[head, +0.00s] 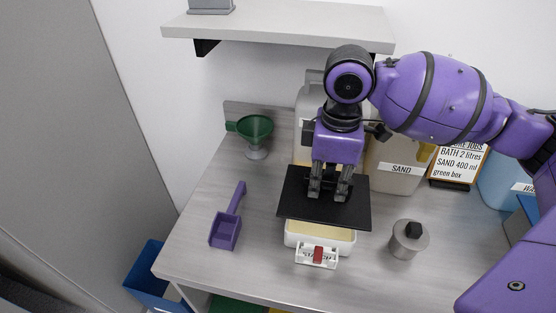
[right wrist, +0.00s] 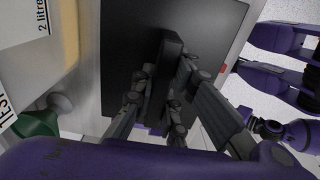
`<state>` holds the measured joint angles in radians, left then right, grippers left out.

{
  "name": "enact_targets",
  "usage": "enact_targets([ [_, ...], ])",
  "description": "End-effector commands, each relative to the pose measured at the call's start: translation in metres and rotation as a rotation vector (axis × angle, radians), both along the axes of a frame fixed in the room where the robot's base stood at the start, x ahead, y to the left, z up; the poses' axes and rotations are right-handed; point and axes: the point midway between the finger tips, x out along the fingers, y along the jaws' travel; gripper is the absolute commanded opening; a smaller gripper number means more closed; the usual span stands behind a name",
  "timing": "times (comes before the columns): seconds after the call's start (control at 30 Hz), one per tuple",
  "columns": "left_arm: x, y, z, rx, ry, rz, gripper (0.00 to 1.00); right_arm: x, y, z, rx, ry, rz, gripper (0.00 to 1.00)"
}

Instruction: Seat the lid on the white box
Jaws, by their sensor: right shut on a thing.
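The lid (head: 300,205) is a flat black plate, held roughly level over the white box. My right gripper (head: 329,190) is shut on its raised handle; the lid and handle also fill the middle of the right wrist view (right wrist: 172,75). The white box (head: 320,241) stands on the bench below, with a pale yellowish inside showing at its front. A label and a red part are on its front. The lid covers the back of the box from the head view, and I cannot tell whether they touch.
A purple scoop (head: 226,226) and green funnel (head: 255,131) are to the left. A grey metal cylinder with a black knob (head: 407,240) stands right of the box. Containers, including the one labelled SAND (head: 397,172), line the back. A shelf (head: 280,24) hangs above.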

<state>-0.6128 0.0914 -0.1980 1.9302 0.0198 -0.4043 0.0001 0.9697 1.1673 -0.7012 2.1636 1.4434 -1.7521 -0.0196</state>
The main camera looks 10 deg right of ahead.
Motion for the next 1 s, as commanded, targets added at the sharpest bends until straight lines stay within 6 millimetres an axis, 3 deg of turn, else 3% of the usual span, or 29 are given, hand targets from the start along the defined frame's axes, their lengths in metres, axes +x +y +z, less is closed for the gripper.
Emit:
enact_targets([
  [0.07,0.012,0.000,0.012,-0.001,-0.028,-0.001,0.84,-0.001,0.000,0.005,0.000,-0.007,-0.002,0.00],
  [0.6,0.001,0.001,0.001,0.003,0.000,-0.005,0.84,-0.001,0.000,-0.049,0.000,0.001,-0.002,0.00],
  [1.0,0.003,0.001,0.003,0.002,-0.006,-0.005,0.84,-0.001,0.000,-0.057,0.000,0.000,-0.001,0.00],
])
